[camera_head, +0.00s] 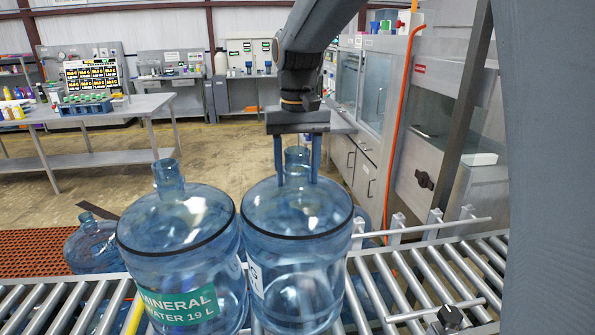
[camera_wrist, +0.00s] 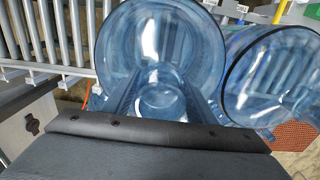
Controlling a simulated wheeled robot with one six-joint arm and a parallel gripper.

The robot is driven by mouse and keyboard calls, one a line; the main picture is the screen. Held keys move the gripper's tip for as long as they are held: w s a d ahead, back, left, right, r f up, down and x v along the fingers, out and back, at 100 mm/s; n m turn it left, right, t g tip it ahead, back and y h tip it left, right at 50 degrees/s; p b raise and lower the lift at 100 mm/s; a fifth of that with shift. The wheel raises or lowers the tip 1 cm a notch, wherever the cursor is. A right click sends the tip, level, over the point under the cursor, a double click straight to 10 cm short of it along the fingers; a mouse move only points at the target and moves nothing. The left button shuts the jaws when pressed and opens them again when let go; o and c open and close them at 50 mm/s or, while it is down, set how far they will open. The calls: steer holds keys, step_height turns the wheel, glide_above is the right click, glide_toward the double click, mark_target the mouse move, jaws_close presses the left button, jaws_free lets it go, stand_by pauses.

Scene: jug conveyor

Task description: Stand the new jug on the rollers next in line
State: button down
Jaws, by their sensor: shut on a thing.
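My gripper (camera_head: 297,165) is shut on the neck of a clear blue jug (camera_head: 297,258), which is upright over the rollers. Whether its base touches the rollers cannot be told. In the wrist view the held jug (camera_wrist: 175,40) fills the middle, with its neck between my fingers. Another blue jug (camera_head: 180,240), with a green mineral water label, stands upright close to its left; in the wrist view this jug (camera_wrist: 275,75) is at the right. The two look side by side, nearly touching. The roller conveyor (camera_head: 425,285) runs below them.
A third blue jug (camera_head: 93,245) is lower down behind the conveyor, by an orange-brown grating (camera_head: 35,255). A metal guide rail (camera_head: 425,228) on brackets edges the far side at right. The rollers to the right are bare. Steel cabinets (camera_head: 375,100) stand behind.

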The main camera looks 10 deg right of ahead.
steer(key=shift+f, duration=0.5)
steer(key=c, duration=0.7)
jaws_free()
